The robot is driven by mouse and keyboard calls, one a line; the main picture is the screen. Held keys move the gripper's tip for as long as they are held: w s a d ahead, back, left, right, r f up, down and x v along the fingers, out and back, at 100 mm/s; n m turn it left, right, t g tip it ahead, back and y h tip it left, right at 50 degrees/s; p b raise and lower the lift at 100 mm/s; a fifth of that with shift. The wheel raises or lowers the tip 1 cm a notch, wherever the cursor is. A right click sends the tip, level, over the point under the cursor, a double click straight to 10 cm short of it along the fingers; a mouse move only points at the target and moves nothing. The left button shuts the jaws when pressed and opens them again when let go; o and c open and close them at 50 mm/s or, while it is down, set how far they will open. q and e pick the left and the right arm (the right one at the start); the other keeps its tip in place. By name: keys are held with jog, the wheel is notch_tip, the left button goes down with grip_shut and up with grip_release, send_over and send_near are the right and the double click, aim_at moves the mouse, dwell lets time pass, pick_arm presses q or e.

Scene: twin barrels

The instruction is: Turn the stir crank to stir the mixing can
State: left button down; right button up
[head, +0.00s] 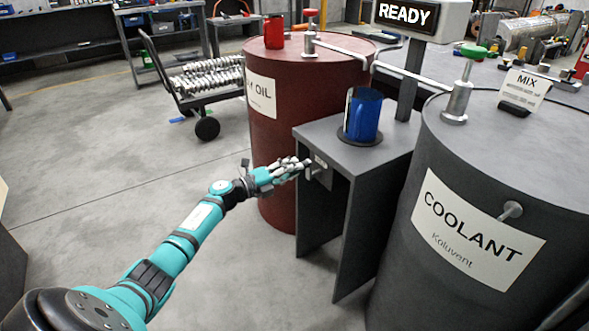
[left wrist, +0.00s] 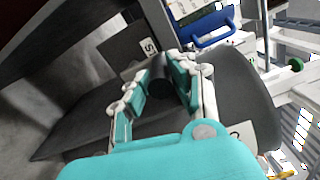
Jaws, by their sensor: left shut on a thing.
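The blue mixing can (head: 361,118) stands upright on a dark round plate on top of the grey stand. Part of it shows at the top of the left wrist view (left wrist: 212,38). The stir crank (head: 322,175) is on the front of the stand, below the can, largely hidden by my fingers. My left gripper (head: 305,165) is at the crank. In the left wrist view its teal fingers are closed around the crank's dark knob (left wrist: 160,80). A small plate with the letters "ST" (left wrist: 149,48) shows just behind the knob. My right gripper is out of view.
A red-brown oil barrel (head: 315,95) stands left of the stand, and a grey coolant barrel (head: 450,180) stands close on its right. A "READY" sign (head: 408,15) rises behind the can. The floor left of my arm is clear up to a cart (head: 205,80).

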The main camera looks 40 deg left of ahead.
pick_arm(q)
jog(key=shift+w+a+f+n+p, duration=0.15)
jog(key=shift+a+n, duration=0.25)
jog(key=shift+n, duration=0.5)
jog(key=shift+w+a+n+p, duration=0.15)
jog(key=shift+a+n, duration=0.25)
jog(key=shift+n, duration=0.5)
jog(key=shift+w+a+f+n, duration=0.15)
jog(key=shift+a+n, duration=0.25)
jog(key=shift+n, duration=0.5)
jog(key=c, duration=1.1)
grip_release()
jog(key=shift+w, duration=0.1)
